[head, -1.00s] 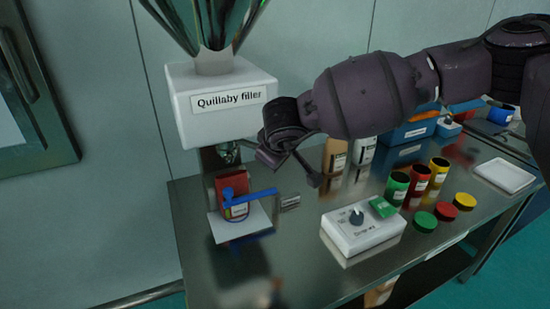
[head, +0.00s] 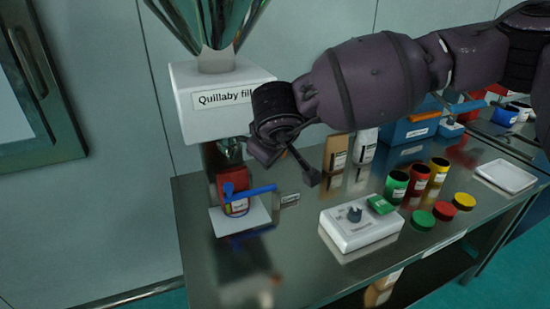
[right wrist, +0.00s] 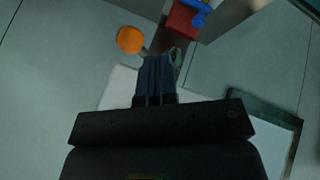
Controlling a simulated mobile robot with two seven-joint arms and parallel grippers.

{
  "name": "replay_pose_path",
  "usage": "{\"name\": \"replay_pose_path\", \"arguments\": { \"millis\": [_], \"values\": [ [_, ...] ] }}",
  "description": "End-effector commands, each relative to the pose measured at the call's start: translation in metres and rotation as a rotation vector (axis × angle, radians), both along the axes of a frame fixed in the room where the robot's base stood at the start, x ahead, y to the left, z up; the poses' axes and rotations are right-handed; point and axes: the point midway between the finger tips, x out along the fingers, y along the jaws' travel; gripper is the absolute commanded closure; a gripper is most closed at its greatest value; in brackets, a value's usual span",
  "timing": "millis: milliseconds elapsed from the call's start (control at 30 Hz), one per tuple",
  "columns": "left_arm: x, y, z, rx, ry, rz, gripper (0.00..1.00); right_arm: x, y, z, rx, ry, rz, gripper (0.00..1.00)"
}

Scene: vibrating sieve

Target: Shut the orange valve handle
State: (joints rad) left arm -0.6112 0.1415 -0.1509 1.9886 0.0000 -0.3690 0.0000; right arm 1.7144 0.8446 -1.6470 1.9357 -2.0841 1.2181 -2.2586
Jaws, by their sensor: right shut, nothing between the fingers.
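The orange valve handle (right wrist: 131,40) shows as a round orange knob in the right wrist view, just left of and beyond my fingertips. It cannot be seen in the head view. The white Quillaby filler box (head: 217,113) hangs above the left end of the table. My right gripper (right wrist: 158,60) is shut and empty, its fingers pointing toward the filler's underside, apart from the knob in the picture. In the head view my right gripper is beside the filler's lower right corner, its fingertips hard to make out. My left gripper is not in view.
A red container (head: 229,183) with a blue bar (head: 250,193) stands on a white plate (head: 240,220) below the filler. A white box with a dial (head: 360,230), several coloured cups and lids, and a white tray (head: 506,175) lie to the right. The front left table is clear.

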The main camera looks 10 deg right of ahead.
Motion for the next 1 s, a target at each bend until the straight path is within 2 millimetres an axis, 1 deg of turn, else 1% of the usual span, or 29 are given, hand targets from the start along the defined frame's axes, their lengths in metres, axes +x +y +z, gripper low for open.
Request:
{"name": "replay_pose_path", "arguments": {
  "millis": [33, 200, 400, 600, 867, 933, 1000],
  "values": [
    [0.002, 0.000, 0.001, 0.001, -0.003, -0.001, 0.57, -0.005, -0.001, 0.008, 0.002, -0.002, 0.001, 1.00],
    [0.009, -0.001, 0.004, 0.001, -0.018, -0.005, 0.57, -0.021, -0.003, 0.029, 0.000, -0.001, 0.002, 1.00],
    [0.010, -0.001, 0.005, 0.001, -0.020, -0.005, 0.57, -0.031, -0.004, 0.042, 0.001, 0.000, 0.002, 1.00],
    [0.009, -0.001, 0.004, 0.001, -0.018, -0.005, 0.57, -0.032, -0.004, 0.044, -0.001, 0.001, 0.002, 1.00],
    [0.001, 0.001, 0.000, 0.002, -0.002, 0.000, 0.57, -0.032, -0.004, 0.044, 0.008, 0.000, -0.008, 1.00],
    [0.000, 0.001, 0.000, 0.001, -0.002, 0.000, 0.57, -0.032, -0.004, 0.044, 0.034, -0.001, -0.040, 1.00],
    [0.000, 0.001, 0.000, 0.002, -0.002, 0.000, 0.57, -0.032, 0.001, 0.044, 0.100, 0.001, -0.085, 1.00]
  ]
}}
